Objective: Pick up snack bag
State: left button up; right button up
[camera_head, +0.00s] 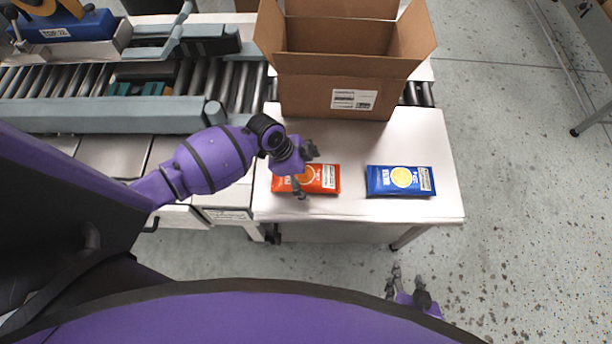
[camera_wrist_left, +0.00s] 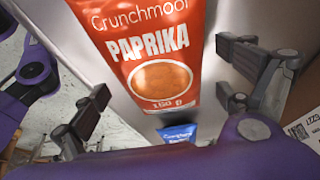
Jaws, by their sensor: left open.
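An orange-red paprika snack bag (camera_head: 321,180) lies flat on the white table, partly covered by my left gripper. A blue snack bag (camera_head: 400,181) lies flat to its right. My left gripper (camera_head: 306,171) is open over the orange bag. In the left wrist view the orange bag (camera_wrist_left: 150,50) shows between the spread fingers, with nothing gripped, and the blue bag (camera_wrist_left: 178,132) shows beyond it. My right gripper (camera_head: 392,281) is low in the head view, over the floor in front of the table, away from both bags; its jaw opening is unclear.
An open cardboard box (camera_head: 310,95) stands at the back of the white table (camera_head: 350,138), behind the bags. A roller conveyor (camera_head: 190,80) runs to the left. The table is clear between and around the bags. Speckled floor (camera_head: 510,200) lies open on the right.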

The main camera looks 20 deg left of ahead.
pick_arm(q)
jog(key=c, duration=1.2)
jog(key=shift+c, duration=0.6)
jog(key=shift+w+r, duration=0.1)
